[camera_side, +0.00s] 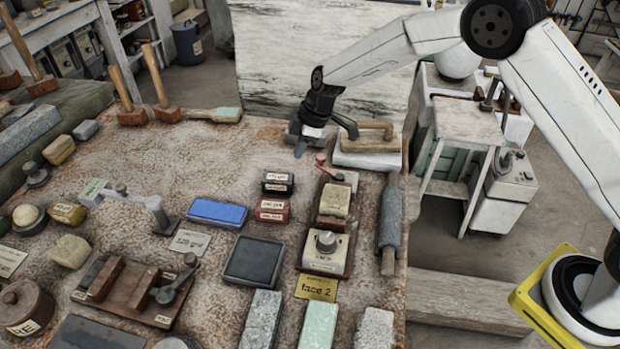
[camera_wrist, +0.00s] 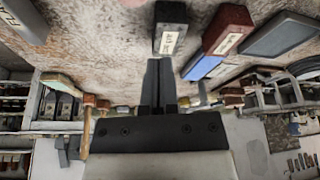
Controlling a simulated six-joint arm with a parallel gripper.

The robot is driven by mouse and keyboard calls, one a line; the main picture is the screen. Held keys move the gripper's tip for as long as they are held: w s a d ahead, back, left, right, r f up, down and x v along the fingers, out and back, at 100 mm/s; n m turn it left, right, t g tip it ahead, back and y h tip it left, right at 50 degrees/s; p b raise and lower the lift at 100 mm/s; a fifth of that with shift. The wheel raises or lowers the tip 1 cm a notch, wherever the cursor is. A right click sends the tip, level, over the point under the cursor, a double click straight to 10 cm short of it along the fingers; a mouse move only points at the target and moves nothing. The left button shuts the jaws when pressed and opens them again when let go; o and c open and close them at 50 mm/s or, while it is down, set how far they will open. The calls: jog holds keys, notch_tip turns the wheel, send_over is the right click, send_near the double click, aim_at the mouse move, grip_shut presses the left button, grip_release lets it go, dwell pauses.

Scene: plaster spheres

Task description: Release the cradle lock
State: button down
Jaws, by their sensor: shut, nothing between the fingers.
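My gripper (camera_side: 300,150) is shut and empty, above the back of the bench, left of a wooden-handled tool. Its two dark fingers lie together in the wrist view (camera_wrist: 160,75). A low wooden base (camera_side: 125,305) at the front left carries two brown blocks and a grey lever (camera_side: 178,282); it looks like a cradle with its lock, but I cannot tell whether it is locked. A second wooden fixture (camera_side: 333,215) at the right has a red lever (camera_side: 322,160) at its back end and a grey knob (camera_side: 326,241). My gripper touches neither fixture.
A black labelled box (camera_side: 278,182) and a red one (camera_side: 272,210) stand near the gripper; both show in the wrist view. A blue block (camera_side: 217,212), a dark pad (camera_side: 254,262) and a grey metal stand (camera_side: 150,205) lie between the gripper and the left base.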

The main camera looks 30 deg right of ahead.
jog(key=v, duration=0.8)
jog(key=shift+s, duration=0.2)
jog(key=shift+r, duration=0.15)
jog(key=s+d+m+h, duration=0.1)
jog(key=s+d+m, duration=0.3)
jog(key=s, duration=0.5)
jog(key=s+d+f+m+h, duration=0.1)
jog(key=s+d+m, duration=0.2)
jog(key=s, duration=0.6)
jog(key=s+d+m+h, duration=0.1)
jog(key=s+d+m, duration=0.3)
jog(key=s, duration=0.5)
jog(key=shift+d+f+m+t+h, duration=0.15)
jog(key=shift+d+m+t+h, duration=0.2)
jog(key=shift+m, duration=0.55)
